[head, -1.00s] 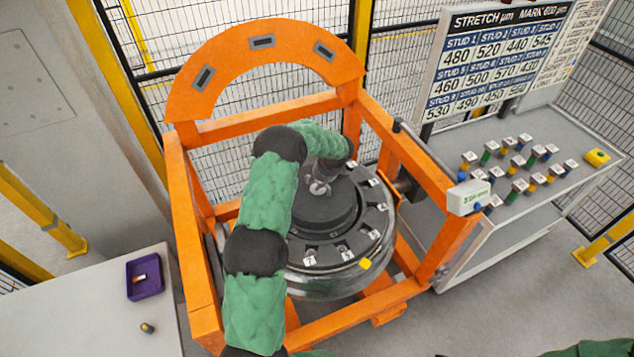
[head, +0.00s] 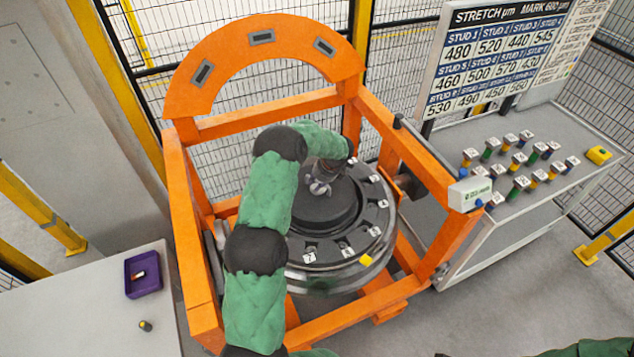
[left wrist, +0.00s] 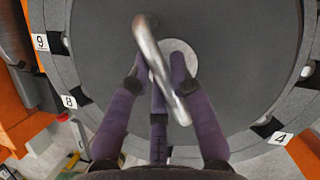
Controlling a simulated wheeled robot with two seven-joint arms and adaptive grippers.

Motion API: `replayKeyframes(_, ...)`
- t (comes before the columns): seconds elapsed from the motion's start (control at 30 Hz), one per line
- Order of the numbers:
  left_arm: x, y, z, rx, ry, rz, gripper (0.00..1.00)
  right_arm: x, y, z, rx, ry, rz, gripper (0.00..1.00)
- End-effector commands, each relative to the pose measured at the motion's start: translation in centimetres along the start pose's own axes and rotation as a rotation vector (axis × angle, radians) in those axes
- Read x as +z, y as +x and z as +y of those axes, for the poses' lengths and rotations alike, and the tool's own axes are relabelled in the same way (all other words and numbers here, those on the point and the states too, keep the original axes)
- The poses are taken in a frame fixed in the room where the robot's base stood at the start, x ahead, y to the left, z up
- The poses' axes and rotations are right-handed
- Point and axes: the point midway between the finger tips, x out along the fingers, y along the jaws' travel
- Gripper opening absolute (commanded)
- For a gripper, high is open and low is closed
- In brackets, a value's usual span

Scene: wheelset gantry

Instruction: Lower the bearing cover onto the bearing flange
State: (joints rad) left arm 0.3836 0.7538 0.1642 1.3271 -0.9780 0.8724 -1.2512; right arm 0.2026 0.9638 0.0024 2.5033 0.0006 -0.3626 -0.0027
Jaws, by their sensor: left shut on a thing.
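The bearing cover (head: 322,207) is a dark round disc over the middle of the bearing flange (head: 335,250), a ring with numbered white tags inside the orange gantry. I cannot tell whether cover and flange touch. My right gripper is out of view.
The orange gantry frame (head: 190,240) surrounds the wheelset, with posts and rails close to my arm. A side table (head: 540,195) at the right holds several tagged studs. A purple tray (head: 143,274) lies on the left bench.

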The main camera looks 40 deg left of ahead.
Motion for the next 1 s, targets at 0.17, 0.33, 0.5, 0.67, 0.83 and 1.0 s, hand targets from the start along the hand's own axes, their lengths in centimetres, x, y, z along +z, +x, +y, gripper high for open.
replayKeyframes(0.17,-0.07,0.33,-0.07,-0.002,-0.001,-0.001,0.0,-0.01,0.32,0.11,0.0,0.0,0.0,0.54)
replayKeyframes(0.33,-0.21,0.66,-0.06,-0.002,-0.001,-0.001,0.0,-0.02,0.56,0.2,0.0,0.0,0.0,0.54)
replayKeyframes(0.5,-0.26,0.77,-0.07,-0.002,-0.001,-0.001,0.38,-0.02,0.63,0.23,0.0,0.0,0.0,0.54)
replayKeyframes(0.67,-0.29,0.78,-0.04,-0.001,-0.001,-0.001,0.49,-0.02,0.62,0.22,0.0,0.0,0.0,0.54)
replayKeyframes(0.83,-0.42,0.9,0.05,0.001,0.001,0.001,0.49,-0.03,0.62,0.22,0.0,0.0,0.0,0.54)
replayKeyframes(1.0,-0.33,-0.05,-0.07,-0.002,0.0,0.0,0.49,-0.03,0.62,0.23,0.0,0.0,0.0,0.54)
